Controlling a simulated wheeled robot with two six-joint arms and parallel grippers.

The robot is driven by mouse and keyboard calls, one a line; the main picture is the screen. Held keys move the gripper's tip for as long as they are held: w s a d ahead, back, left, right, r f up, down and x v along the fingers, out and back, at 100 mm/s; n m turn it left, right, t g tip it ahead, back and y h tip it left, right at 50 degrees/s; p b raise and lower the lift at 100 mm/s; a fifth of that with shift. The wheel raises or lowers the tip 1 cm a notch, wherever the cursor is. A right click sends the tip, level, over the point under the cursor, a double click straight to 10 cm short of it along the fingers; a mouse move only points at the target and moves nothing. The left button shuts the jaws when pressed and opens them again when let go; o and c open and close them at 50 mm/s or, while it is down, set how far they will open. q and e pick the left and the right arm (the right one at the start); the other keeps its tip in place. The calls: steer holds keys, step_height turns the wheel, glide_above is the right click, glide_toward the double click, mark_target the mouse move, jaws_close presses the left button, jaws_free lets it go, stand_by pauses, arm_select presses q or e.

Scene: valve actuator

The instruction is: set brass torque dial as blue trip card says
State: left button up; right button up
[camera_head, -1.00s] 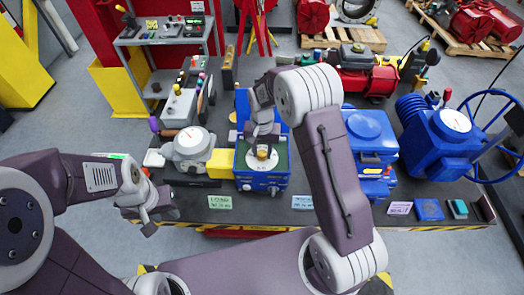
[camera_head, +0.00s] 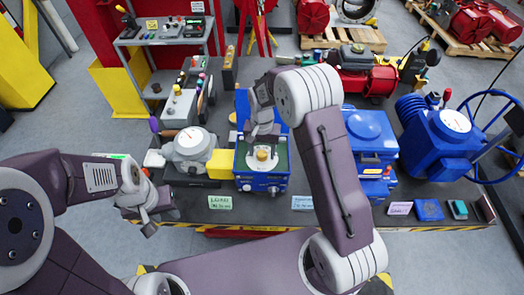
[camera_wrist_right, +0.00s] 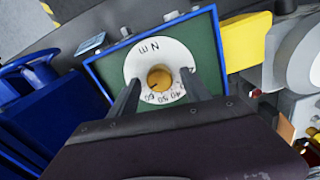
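The brass torque dial (camera_head: 263,154) is a round knob on a white scale plate in the open blue actuator housing (camera_head: 250,184). In the right wrist view the brass knob (camera_wrist_right: 159,77) sits in the middle of the white scale (camera_wrist_right: 148,56) with numbers along its lower edge. My right gripper (camera_wrist_right: 161,80) is open, its fingers apart on either side of the knob with gaps. In the head view my right gripper (camera_head: 261,136) is just behind the dial. The blue trip card (camera_head: 302,203) lies at the bench front, its writing too small to read. My left gripper (camera_head: 140,220) appears open and empty.
A green card (camera_head: 220,202) and a purple card (camera_head: 400,208) lie along the front edge. A grey gauge unit (camera_head: 190,146) and yellow block (camera_head: 221,162) stand left of the housing. Blue actuators (camera_head: 370,135) stand to its right.

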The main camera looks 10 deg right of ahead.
mark_target(262, 153)
steer(key=shift+r, duration=0.45)
step_height(262, 153, up, 8)
steer(key=b, duration=0.2)
steer(key=shift+r, duration=0.1)
